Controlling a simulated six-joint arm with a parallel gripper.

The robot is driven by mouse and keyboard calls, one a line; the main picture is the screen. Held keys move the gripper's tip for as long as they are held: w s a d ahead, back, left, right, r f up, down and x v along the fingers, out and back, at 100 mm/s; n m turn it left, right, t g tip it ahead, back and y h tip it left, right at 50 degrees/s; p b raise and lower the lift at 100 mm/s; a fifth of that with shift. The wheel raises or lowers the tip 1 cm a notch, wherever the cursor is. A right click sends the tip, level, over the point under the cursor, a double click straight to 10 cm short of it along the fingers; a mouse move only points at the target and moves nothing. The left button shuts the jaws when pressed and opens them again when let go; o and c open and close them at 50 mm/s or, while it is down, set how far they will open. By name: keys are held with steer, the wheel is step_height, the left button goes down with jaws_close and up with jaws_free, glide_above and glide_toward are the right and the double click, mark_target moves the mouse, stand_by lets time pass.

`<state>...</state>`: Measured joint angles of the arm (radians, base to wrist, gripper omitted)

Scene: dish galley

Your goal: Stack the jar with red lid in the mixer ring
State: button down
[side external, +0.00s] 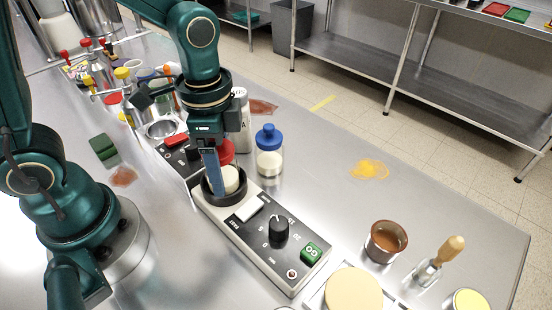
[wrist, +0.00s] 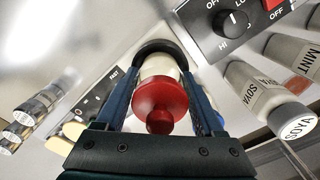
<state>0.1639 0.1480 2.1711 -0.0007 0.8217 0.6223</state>
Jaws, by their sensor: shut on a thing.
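The jar with red lid (wrist: 160,100) is between the two fingers of my gripper (wrist: 163,95), which is shut on it in the wrist view. In the side external view the jar's pale body (side external: 230,179) shows inside the black mixer ring (side external: 213,196), with its red lid (side external: 225,152) partly behind my gripper (side external: 218,175). The ring stands on the grey control box, and in the wrist view its black rim (wrist: 158,48) curves around the jar's far end. The jar looks upright. The fingers hide whether its base touches the bottom.
A blue-lidded jar (side external: 269,152) stands close to the right of the ring, with a white labelled bottle (side external: 242,120) behind it. The control box (side external: 262,235) carries a black knob and a green button. A copper-coloured pot (side external: 385,241) stands farther right. The right-hand counter is mostly clear.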

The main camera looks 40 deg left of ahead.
steer(key=shift+f, duration=0.2)
jaws_free()
steer(key=shift+r, duration=0.1)
step_height(320, 180, up, 12)
steer(key=shift+r, duration=0.2)
steer(key=shift+s+a+r+n+t, duration=0.1)
steer(key=shift+s+a+n+t, duration=0.3)
steer(key=shift+n, duration=0.3)
steer(key=shift+s+a+f+n+t, duration=0.45)
steer(key=shift+s+f+n+t, duration=0.3)
steer(key=shift+n, duration=0.5)
steer(key=shift+s+a+f+n+t, duration=0.5)
steer(key=shift+n+t, duration=0.35)
steer(key=shift+n, duration=0.45)
steer(key=shift+s+a+f+n+t, duration=0.45)
steer(key=shift+s+n+t, duration=0.3)
steer(key=shift+n, duration=0.5)
